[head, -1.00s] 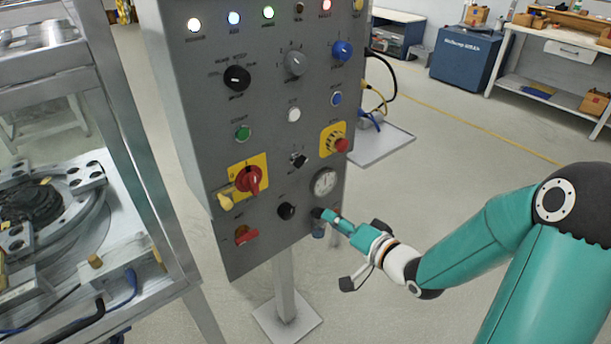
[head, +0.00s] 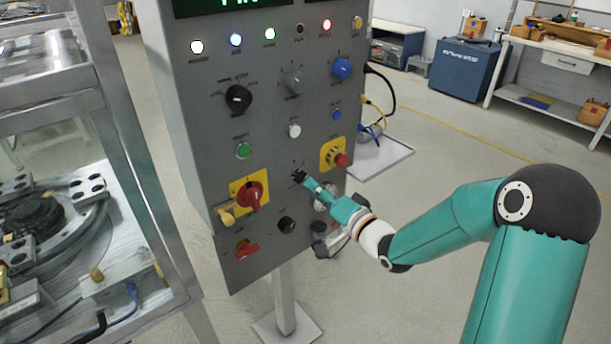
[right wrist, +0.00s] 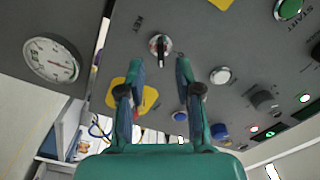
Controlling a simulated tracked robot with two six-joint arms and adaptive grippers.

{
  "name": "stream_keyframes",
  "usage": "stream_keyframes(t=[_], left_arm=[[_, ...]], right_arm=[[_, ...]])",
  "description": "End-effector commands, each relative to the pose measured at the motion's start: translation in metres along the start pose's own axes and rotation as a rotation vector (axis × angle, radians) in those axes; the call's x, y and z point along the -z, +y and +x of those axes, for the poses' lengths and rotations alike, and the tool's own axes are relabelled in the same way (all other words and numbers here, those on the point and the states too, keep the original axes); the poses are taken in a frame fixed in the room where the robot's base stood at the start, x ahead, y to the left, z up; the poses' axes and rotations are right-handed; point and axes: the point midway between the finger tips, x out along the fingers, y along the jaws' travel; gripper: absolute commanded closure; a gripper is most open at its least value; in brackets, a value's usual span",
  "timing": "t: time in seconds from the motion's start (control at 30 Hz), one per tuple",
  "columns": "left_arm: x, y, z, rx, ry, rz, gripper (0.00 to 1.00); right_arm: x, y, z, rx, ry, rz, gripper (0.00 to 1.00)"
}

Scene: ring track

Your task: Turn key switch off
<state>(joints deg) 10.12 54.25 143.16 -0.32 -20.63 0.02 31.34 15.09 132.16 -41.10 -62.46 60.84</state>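The key switch (right wrist: 159,45) is a small round metal lock with a dark key on the grey panel (head: 210,125). It also shows in the head view (head: 298,175), just at my right gripper's tips. My right gripper (head: 306,182) reaches the panel from the right. In the right wrist view my right gripper (right wrist: 158,64) is open and empty, its fingertips on either side of the line to the key. The key lies just beyond the tips; contact cannot be told. My left gripper is not in view.
A round gauge (right wrist: 52,60) and a yellow-backed red emergency stop (head: 340,160) are close by. A white button (head: 294,131), a black knob (head: 286,225) and a red rotary switch (head: 250,196) surround the key.

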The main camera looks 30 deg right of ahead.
Motion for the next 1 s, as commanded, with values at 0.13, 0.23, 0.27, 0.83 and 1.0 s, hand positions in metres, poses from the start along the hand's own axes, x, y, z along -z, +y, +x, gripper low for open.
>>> stream_keyframes(t=[0.13,0.23,0.27,0.83,1.0], left_arm=[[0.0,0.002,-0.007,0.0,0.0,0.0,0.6],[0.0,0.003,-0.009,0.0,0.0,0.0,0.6],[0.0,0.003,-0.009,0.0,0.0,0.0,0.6],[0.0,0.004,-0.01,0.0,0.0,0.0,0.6],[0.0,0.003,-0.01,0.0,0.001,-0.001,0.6]], right_arm=[[0.0,-0.001,0.028,0.001,-0.001,0.001,0.66],[0.0,-0.001,0.04,0.0,-0.001,0.0,0.66],[0.001,-0.001,0.043,0.0,-0.001,0.0,0.66],[0.001,0.001,0.052,-0.001,0.002,0.0,0.87],[0.007,0.005,0.051,-0.004,0.004,-0.001,1.0]])
